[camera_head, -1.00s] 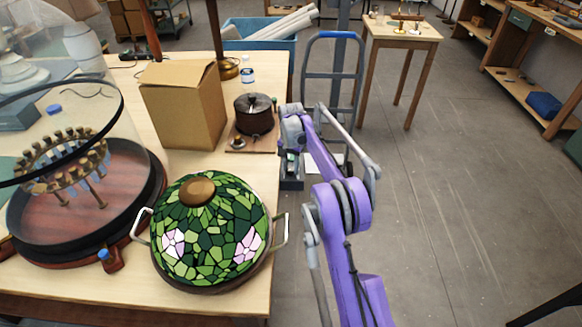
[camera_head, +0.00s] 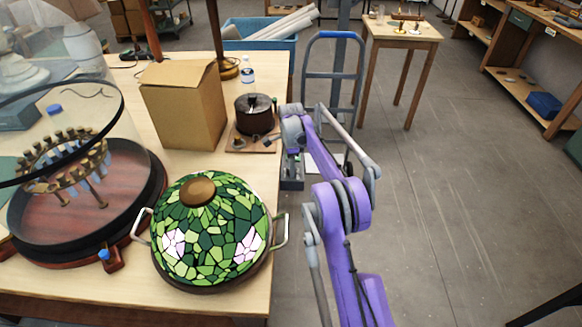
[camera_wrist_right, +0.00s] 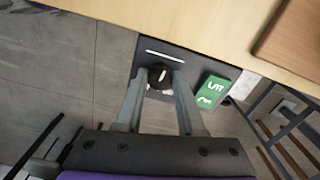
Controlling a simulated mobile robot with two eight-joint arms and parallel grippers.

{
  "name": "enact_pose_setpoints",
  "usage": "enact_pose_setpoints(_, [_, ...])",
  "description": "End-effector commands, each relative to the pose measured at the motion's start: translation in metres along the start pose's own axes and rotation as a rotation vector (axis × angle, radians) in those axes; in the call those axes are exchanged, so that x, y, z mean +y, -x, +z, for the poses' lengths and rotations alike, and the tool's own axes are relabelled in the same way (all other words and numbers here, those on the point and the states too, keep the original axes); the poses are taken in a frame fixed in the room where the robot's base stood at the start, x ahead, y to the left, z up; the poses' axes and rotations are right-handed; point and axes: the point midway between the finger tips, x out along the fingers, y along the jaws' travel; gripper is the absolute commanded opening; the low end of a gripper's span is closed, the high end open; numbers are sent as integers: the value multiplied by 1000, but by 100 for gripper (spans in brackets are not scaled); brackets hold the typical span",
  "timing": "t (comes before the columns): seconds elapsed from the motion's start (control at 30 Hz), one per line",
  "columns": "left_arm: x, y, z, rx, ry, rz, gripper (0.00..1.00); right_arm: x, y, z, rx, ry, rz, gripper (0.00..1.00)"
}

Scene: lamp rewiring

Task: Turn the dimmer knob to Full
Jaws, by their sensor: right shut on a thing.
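The dimmer knob (camera_wrist_right: 160,75) is round and black with a pale pointer mark, in the right wrist view. It sits on a dark panel (camera_wrist_right: 186,62) beside the table edge, with a white line beyond it. My right gripper (camera_wrist_right: 161,84) is shut on the knob, one finger on each side. A green label (camera_wrist_right: 211,92) with white marks lies to the right of the knob; I cannot read its wording. In the head view, my right wrist hides the knob and most of the panel. My left gripper is not in view.
A green stained-glass lampshade (camera_head: 208,235) stands near the table's front edge. A dark drum (camera_head: 255,115) on a wooden board and a cardboard box (camera_head: 184,105) stand behind it. A blue hand truck (camera_head: 333,75) stands beyond my arm. The floor to the right is open.

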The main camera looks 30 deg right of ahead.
Motion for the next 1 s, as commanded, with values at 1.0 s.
enact_pose_setpoints(1.0, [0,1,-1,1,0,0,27,-1,0,0,0,-551,-1,0])
